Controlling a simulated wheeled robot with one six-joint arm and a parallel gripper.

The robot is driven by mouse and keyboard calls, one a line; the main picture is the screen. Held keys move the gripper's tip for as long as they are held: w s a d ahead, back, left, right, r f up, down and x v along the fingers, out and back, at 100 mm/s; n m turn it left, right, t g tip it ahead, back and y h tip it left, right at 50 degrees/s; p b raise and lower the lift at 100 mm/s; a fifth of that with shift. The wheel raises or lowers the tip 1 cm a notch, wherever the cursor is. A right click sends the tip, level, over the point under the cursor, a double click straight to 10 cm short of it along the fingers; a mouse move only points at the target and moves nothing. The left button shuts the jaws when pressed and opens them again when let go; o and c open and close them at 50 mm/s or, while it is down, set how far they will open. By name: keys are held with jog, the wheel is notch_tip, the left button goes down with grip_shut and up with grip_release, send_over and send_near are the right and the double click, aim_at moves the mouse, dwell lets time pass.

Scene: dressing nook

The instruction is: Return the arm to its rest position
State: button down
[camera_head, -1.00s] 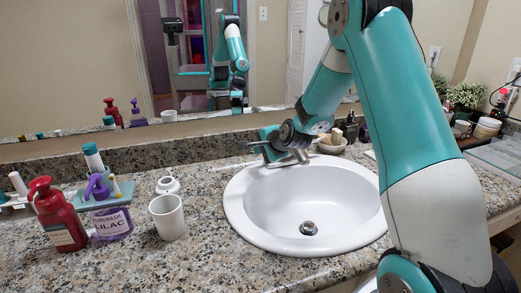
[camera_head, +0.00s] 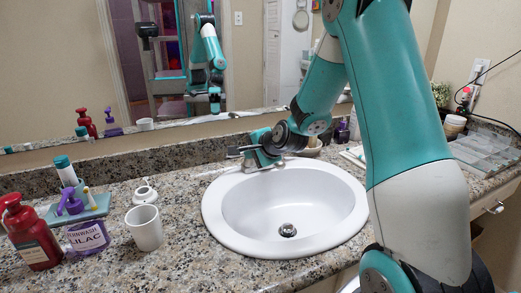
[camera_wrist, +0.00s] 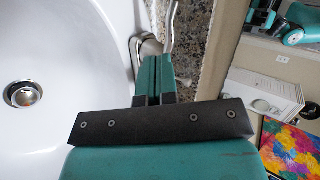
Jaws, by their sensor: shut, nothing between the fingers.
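My gripper (camera_head: 247,154) is over the back rim of the white sink (camera_head: 222,215), close to the metal faucet (camera_wrist: 150,48). In the wrist view its two teal fingers (camera_wrist: 153,80) lie together with nothing between them. In the head view my arm reaches from the right foreground up and down again toward the back of the sink. Whether the gripper touches the faucet or the rim I cannot tell.
On the left of the granite counter (camera_head: 180,265) stand a white cup (camera_head: 145,228), a red pump bottle (camera_head: 32,235), a purple soap bottle (camera_head: 87,237) and a teal tray (camera_head: 98,205). A clear organizer (camera_head: 485,152) lies at the right. A mirror (camera_head: 60,60) covers the back wall.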

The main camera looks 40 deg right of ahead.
jog(key=s+a+r, duration=0.1)
jog(key=s+r, duration=0.2)
jog(key=s, duration=0.2)
jog(key=shift+a+r, duration=0.25)
jog(key=shift+r, duration=0.1)
jog(key=s+a+r+n+g+y, duration=0.2)
jog(key=s+a+n, duration=0.3)
jog(key=a, duration=0.4)
jog(key=s+a+r+n+g+y, duration=0.1)
jog(key=s+a+n+g+y, duration=0.2)
jog(key=a+n, duration=0.5)
jog(key=s+a+r+n+g, duration=0.1)
jog(key=s+a+n+g, duration=0.1)
jog(key=s+a+n, duration=0.3)
jog(key=s+a+r+n+g+h, duration=0.1)
jog(key=s+n+g, duration=0.15)
jog(key=s, duration=0.45)
jog(key=s+a+r+n+g, duration=0.1)
jog(key=s+a+n+g, duration=0.1)
jog(key=s+a+n, duration=0.3)
jog(key=s+a+r+p+v, duration=0.1)
jog(key=s+a+p+v, duration=0.1)
jog(key=p+v, duration=1)
jog(key=shift+r+p, duration=0.2)
jog(key=shift+p, duration=0.4)
jog(key=shift+m+t, duration=0.25)
